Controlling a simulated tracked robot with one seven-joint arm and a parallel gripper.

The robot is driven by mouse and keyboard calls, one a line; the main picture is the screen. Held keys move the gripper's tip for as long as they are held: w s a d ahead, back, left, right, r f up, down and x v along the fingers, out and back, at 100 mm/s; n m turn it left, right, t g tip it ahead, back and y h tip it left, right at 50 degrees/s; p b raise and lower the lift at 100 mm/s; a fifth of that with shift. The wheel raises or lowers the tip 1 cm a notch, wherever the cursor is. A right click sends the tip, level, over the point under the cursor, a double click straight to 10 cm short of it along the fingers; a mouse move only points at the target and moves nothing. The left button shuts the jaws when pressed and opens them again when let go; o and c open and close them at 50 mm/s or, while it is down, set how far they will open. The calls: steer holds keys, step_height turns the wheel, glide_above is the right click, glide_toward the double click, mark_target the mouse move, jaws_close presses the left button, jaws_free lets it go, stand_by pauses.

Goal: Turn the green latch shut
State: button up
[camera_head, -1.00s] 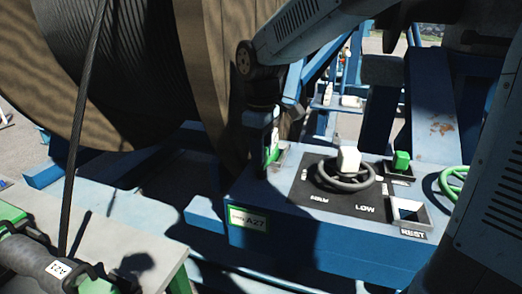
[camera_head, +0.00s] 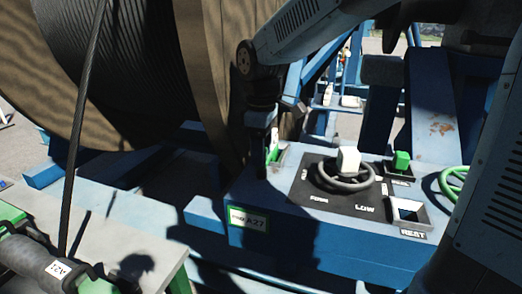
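My gripper (camera_head: 262,165) points down at the left end of the blue control box (camera_head: 300,235), beside the big reel. A green upright piece (camera_head: 273,146), which may be the green latch, shows just right of my fingers, in or at a small pale-edged holder. My gripper and the shadow hide part of it. I cannot tell whether the fingers touch it or how far they are apart. A second green block (camera_head: 401,160) stands in a small socket at the box's back right.
A dark handwheel with a white block (camera_head: 348,160) sits mid-box. An open "REST" socket (camera_head: 408,212) and a green wheel (camera_head: 452,183) are to its right. The wooden reel (camera_head: 205,80) stands close behind my gripper. A cable with an A23 tag (camera_head: 57,267) lies at lower left.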

steer(key=shift+o, duration=0.4)
steer(key=shift+r, duration=0.1)
step_height(320, 180, up, 14)
steer(key=shift+f, duration=0.25)
stand_by(0.3)
steer(key=s+d+f+m+t, duration=0.2)
steer(key=s+d+f+m, duration=0.2)
steer(key=s+d+m, duration=0.3)
steer(key=s+d+f+m+t, duration=0.3)
steer(key=s+d+m, duration=0.3)
steer(key=d, duration=0.9)
steer(key=shift+s+d+f+m+t, duration=0.15)
steer(key=shift+s+f+m+t, duration=0.2)
steer(key=shift+f+m, duration=0.25)
steer(key=shift+c, duration=0.4)
